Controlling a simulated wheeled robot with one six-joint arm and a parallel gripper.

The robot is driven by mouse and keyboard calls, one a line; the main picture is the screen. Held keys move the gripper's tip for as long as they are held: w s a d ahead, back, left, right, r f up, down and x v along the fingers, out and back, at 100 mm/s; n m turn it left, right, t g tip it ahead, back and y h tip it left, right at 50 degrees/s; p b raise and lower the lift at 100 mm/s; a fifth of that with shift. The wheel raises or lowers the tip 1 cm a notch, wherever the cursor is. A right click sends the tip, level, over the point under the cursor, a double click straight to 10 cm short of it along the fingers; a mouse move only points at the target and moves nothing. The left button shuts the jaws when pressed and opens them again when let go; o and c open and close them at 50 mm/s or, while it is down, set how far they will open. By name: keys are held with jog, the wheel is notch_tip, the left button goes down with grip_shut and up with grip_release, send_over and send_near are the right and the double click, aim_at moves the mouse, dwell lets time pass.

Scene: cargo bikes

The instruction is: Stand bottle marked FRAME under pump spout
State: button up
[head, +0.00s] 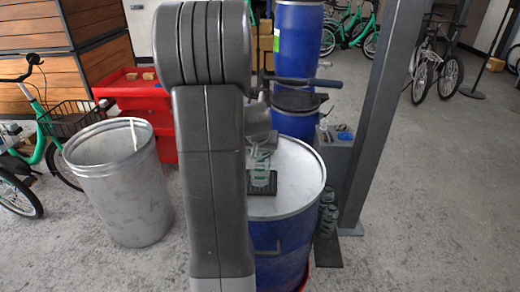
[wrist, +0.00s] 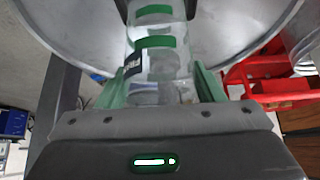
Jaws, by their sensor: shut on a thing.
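A clear bottle with green bands (wrist: 155,42) is between the fingers of my gripper (wrist: 160,92) in the wrist view. My gripper is shut on it.
The white-lidded blue drum (head: 300,205) stands beside a grey post (head: 375,110). A metal bin (head: 120,185) and red crates (head: 140,95) are left. Open floor lies at right.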

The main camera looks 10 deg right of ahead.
jog(key=o, duration=1.2)
jog(key=shift+s+r+p, duration=0.1)
jog(key=shift+r+p, duration=0.2)
jog(key=shift+r, duration=0.15)
jog(key=v, duration=1.1)
jog(key=shift+a+r, duration=0.1)
jog(key=shift+r, duration=0.1)
